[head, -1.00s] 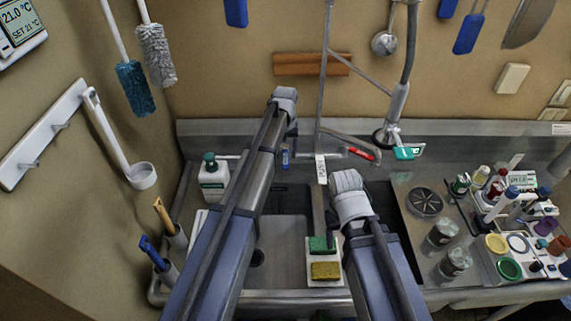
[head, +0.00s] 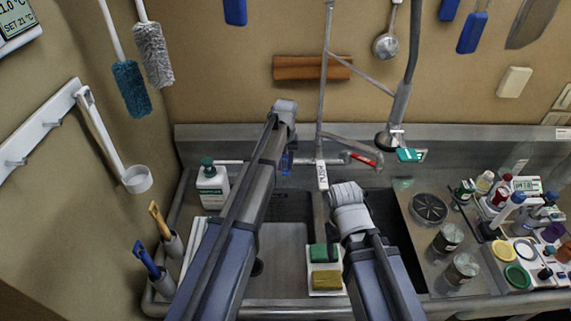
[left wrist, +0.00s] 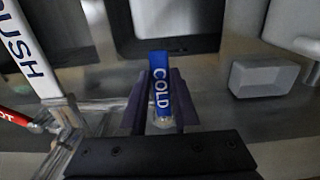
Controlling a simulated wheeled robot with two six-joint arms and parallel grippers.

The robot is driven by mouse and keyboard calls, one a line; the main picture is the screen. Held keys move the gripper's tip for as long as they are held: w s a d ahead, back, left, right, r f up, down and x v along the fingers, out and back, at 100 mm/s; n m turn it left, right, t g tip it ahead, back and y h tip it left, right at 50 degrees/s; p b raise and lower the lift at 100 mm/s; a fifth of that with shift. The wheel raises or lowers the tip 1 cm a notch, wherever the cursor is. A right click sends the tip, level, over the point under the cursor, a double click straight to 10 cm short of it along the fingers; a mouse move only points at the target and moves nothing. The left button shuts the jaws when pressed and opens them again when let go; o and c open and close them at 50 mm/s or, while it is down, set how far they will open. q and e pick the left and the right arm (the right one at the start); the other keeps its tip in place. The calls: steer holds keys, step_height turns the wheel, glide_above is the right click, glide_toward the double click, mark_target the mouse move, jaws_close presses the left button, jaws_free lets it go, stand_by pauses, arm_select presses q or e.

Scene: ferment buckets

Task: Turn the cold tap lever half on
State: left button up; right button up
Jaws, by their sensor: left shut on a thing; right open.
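The blue cold tap lever (left wrist: 160,88), lettered COLD, stands between the dark fingers of my left gripper (left wrist: 158,108) in the left wrist view. The gripper is shut on it. In the head view the lever (head: 287,161) is a small blue patch, partly hidden by my left arm at the back of the sink. My right gripper (head: 349,205) is over the sink beside the PUSH bar; its wrist is plain but its open fingers are hidden.
The white PUSH bar (head: 322,175) and the red hot lever (head: 363,160) are just right of the cold lever. A soap bottle (head: 212,187) stands left. Sponges (head: 325,268) sit at the sink's front. Bottles and jars crowd the right counter.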

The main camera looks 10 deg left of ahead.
arm_select(q)
jaws_close()
steer(key=shift+a, duration=0.15)
stand_by(0.9)
steer(key=shift+w+a+m, duration=0.15)
steer(key=shift+a+m, duration=0.95)
steer(key=shift+m, duration=0.6)
steer(key=shift+w+a+m, duration=0.1)
steer(key=shift+a+m, duration=1)
steer(key=shift+m, duration=0.6)
steer(key=o, duration=0.8)
jaws_free()
steer(key=shift+c, duration=0.2)
